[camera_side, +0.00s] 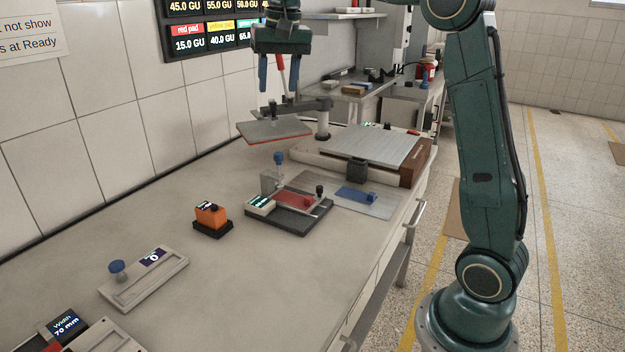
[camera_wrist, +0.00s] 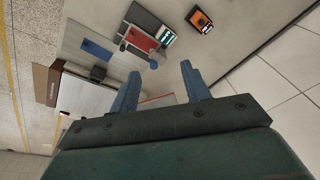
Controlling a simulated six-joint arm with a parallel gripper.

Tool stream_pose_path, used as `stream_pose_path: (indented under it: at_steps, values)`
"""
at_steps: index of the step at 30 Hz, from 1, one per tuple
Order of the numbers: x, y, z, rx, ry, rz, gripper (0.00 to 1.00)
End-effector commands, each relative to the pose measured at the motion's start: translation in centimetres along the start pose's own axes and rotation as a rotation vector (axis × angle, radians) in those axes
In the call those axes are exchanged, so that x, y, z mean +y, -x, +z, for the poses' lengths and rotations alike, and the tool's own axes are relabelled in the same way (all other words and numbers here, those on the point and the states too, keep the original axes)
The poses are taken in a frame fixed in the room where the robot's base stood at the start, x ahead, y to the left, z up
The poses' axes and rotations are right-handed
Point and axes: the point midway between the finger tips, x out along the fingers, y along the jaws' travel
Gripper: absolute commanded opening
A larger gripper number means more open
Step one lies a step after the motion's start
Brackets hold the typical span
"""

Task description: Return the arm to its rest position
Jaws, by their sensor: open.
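My gripper (camera_side: 277,92) hangs high above the far part of the bench, fingers pointing down. Its two blue fingers are spread apart. A thin red and white rod (camera_side: 281,68) shows between the fingers in the side view; I cannot tell whether it is between them or behind. Below it is a grey plate with a red edge (camera_side: 275,131). In the wrist view my gripper (camera_wrist: 160,75) is open, with no object held between the fingertips. My green arm stands at the right in the side view.
A large grey plate (camera_side: 372,141) lies behind. A gauge with a blue knob (camera_side: 146,277) is nearer. A tiled wall (camera_side: 110,140) runs along the left.

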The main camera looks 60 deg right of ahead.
Motion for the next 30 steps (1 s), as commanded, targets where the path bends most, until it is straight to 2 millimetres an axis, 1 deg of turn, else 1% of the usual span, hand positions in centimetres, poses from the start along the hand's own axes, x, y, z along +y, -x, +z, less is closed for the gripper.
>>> stream_pose_path:
  at_steps: [1, 6, 10, 15, 23, 30]
  values:
    - [0.0, 0.6, 1.2, 0.011, 0.026, -0.008, 0.47]
    - [0.4, 1.6, 5.1, 0.045, 0.113, -0.029, 0.47]
    - [1.0, 2.0, 8.1, 0.071, 0.181, -0.045, 0.47]
    - [1.9, 2.1, 12.1, 0.107, 0.267, -0.066, 0.47]
    - [3.9, 1.1, 18.2, 0.161, 0.400, -0.095, 0.47]
    - [6.2, -1.0, 23.6, 0.215, 0.521, -0.121, 0.47]
